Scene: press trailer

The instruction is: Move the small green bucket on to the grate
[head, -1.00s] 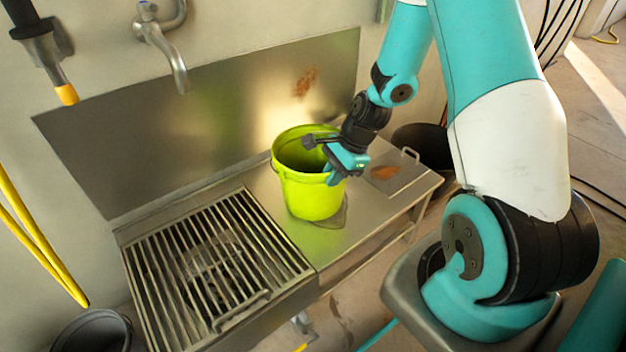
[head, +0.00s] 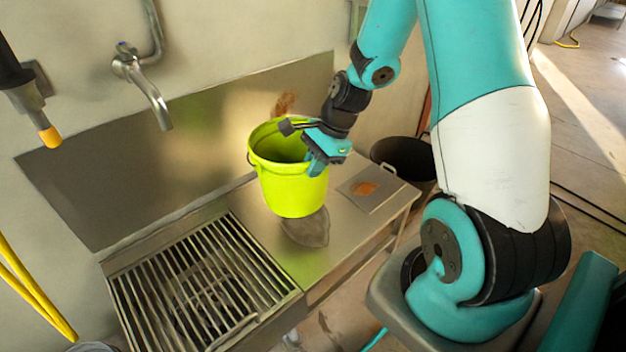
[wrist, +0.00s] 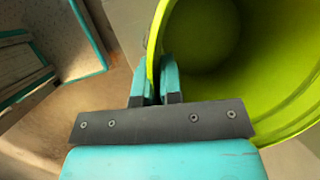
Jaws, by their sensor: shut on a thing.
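The small green bucket (head: 290,185) is upright and empty-looking, held a little above the steel counter, with a dark patch on the counter below it. My gripper (head: 318,150) is shut on the bucket's right rim. In the wrist view the two fingers (wrist: 158,82) pinch the rim of the bucket (wrist: 240,60), one finger on each side of the wall. The grate (head: 200,285), of parallel metal bars, lies left of the bucket and is bare.
A tap (head: 143,90) sticks out from the wall above the steel splashback (head: 130,165). A hose nozzle (head: 45,125) hangs at upper left, with a yellow hose (head: 30,290) below. A black bucket (head: 405,158) stands beyond the counter's right end. A rusty-marked plate (head: 370,190) lies on the counter.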

